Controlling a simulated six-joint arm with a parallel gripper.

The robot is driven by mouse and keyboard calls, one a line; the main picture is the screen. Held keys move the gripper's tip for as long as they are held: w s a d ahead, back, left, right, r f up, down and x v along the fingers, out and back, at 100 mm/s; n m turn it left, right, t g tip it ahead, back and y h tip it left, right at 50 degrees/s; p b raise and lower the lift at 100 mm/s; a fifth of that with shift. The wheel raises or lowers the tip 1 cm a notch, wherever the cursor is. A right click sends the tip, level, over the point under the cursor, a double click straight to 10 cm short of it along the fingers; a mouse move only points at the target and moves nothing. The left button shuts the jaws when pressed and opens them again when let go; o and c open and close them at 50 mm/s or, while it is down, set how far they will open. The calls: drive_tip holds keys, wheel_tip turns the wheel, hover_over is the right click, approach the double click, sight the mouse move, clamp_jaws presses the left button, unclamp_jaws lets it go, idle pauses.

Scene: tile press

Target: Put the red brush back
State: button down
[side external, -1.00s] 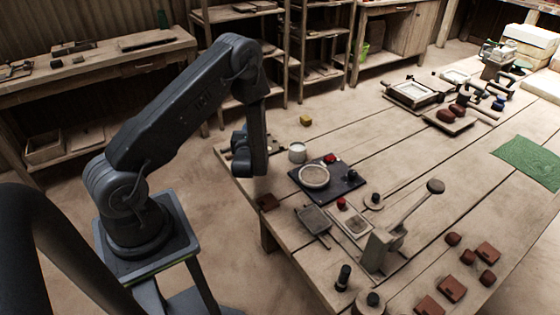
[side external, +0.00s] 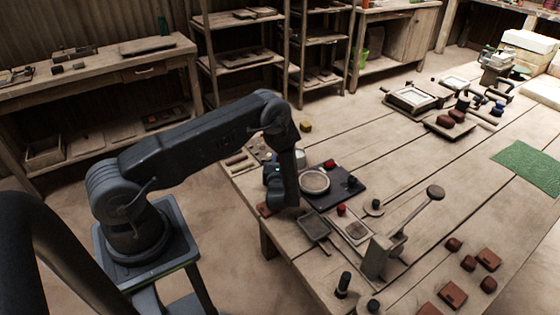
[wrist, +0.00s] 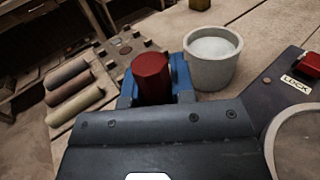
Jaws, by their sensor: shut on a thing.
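My gripper (wrist: 155,82) has blue fingers closed around a red faceted thing, the end of the red brush (wrist: 152,75). Its lower part and any bristles are hidden behind the fingers and the gripper body.
A pale round cup (wrist: 213,62) stands just right of the fingers. Several rollers (wrist: 72,92) lie on the left. A dark plate (side external: 340,191) with a round disc and red knob is to the right. A small tray (side external: 314,227) lies nearer.

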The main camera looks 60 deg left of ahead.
drive_tip(key=shift+f, duration=0.1)
drive_tip(key=c, duration=1)
unclamp_jaws()
drive_tip(key=shift+o, duration=0.2)
